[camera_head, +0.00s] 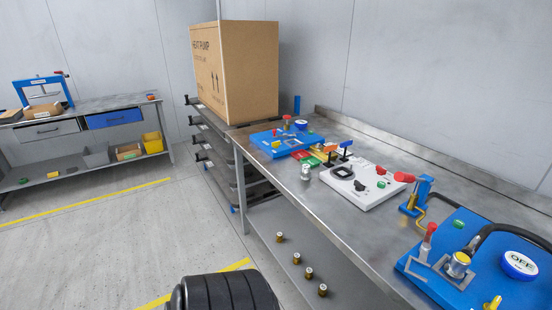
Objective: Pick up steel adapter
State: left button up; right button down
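A small silver-grey cylindrical piece (305,172), which looks like the steel adapter, stands on the steel workbench (290,192) near its left edge, left of a white panel. Nothing touches it. A larger silver fitting with a yellowish body (458,265) sits on the blue station at the lower right. Neither of my grippers is in view.
The white panel (380,196) carries a dark square part and red and green knobs. A smaller blue station (270,141) lies further back. A cardboard box (235,75) stands behind the bench. Several brass-coloured fittings (297,258) stand on the lower shelf. The floor at left is clear.

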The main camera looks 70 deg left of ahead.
aim_at(306, 174)
jog(key=u, duration=1.95)
